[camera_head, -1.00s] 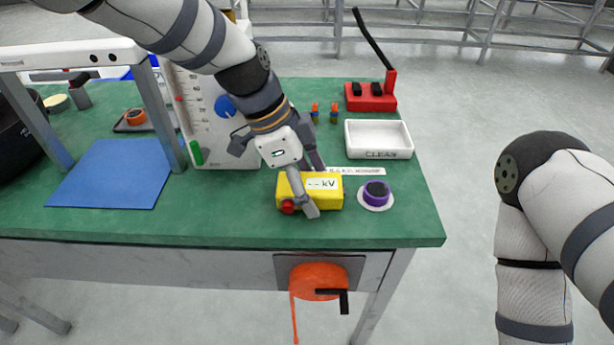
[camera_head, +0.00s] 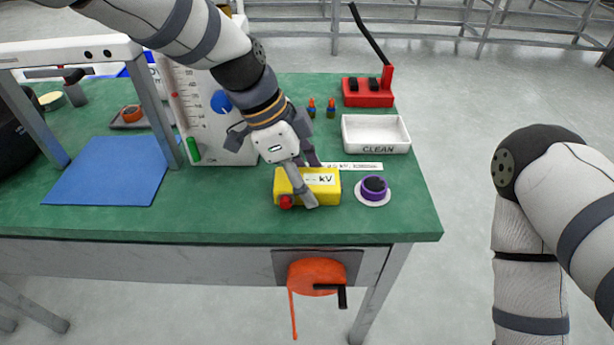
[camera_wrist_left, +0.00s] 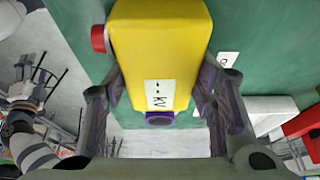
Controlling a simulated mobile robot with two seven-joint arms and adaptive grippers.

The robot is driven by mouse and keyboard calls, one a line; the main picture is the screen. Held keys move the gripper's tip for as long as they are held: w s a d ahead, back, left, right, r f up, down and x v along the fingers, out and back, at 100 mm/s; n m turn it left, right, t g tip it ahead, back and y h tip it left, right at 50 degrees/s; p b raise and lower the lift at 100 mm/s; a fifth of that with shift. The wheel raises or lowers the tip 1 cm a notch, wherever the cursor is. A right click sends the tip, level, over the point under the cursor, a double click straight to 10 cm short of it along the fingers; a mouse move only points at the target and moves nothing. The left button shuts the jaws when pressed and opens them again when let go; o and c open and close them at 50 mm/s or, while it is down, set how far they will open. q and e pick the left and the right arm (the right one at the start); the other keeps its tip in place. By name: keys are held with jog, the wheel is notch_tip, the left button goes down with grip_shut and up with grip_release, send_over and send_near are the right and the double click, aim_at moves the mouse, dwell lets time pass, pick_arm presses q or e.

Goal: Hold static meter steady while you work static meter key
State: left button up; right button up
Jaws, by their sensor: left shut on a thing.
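The static meter (camera_head: 322,196) is a yellow box with a white kV label on top, lying on the green table near its front right corner. It fills the upper middle of the left wrist view (camera_wrist_left: 160,35). Its red round key (camera_head: 285,202) sticks out at the left end and also shows in the left wrist view (camera_wrist_left: 98,38). My left gripper (camera_head: 309,182) is shut on the meter from above, one finger on the near side and one on the far side. Nothing touches the key.
A purple round piece on a white disc (camera_head: 373,189) sits just right of the meter. Behind are a white CLEAN tray (camera_head: 377,148), a red stand (camera_head: 369,92) and a tall white panel (camera_head: 225,145). An orange crank reel (camera_head: 317,277) hangs below the table's front edge.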

jog(key=shift+c, duration=0.5)
grip_shut()
dwell(1.0)
